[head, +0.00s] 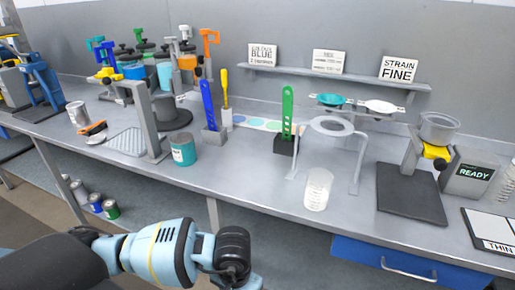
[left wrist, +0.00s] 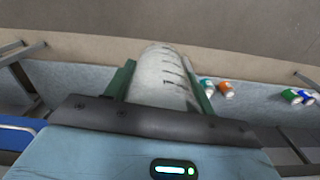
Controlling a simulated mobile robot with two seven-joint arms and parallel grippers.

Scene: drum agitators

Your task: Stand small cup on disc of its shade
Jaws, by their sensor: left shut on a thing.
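In the left wrist view my left gripper (left wrist: 162,82) has its two green fingers shut on a small pale cup (left wrist: 163,72) with dark graduation marks. The cup lies lengthwise away from the camera, and its shade is hard to tell. In the head view only part of my left arm shows at the lower left, below the bench front; its gripper and the held cup are not visible there. My right gripper is not in view.
A clear beaker (head: 318,190) stands near the front edge, beside a ring stand (head: 333,127). A green paddle (head: 287,112) and blue paddle (head: 208,105) stand upright by the discs.

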